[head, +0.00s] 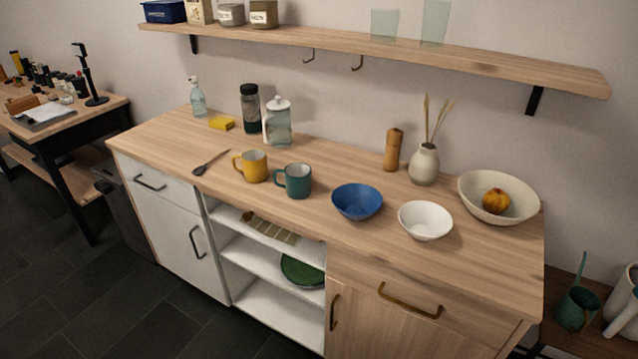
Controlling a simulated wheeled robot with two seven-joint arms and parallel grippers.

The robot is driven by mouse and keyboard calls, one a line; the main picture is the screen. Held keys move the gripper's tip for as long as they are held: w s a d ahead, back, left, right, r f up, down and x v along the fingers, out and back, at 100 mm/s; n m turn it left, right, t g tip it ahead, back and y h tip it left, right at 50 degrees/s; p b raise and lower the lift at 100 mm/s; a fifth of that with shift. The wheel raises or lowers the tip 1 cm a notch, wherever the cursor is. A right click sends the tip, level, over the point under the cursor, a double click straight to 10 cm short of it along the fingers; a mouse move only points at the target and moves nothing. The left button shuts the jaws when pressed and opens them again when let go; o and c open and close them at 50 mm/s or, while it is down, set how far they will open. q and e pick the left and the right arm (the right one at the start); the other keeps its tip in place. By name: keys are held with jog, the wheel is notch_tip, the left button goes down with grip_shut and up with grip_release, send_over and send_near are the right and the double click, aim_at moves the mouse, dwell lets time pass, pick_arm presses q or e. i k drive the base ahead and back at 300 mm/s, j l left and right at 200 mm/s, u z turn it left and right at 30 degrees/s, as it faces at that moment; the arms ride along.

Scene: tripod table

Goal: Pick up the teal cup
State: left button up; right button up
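The teal cup (299,181) stands upright on the wooden countertop (300,225), near its front edge and around the middle of the head view. Its handle points left. A yellow mug (254,166) stands just left of it, and a blue bowl (357,202) sits to its right, apart from it. Neither of my grippers shows in the head view, so their state is hidden.
A white bowl (425,221), a large bowl with fruit (474,207), a vase (424,165) and a wooden mill (393,150) stand to the right. A shelf (350,47) hangs above. The front right countertop is clear.

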aim_at(298, 175)
jog(key=i+j+z, duration=0.1)
jog(key=z, duration=0.2)
jog(key=j+z, duration=0.3)
jog(key=i+j+z, duration=0.25)
jog(key=j, duration=0.55)
jog(key=j+z, duration=0.25)
jog(key=j, duration=0.5)
jog(key=j+z, duration=0.15)
jog(key=j, duration=2.95)
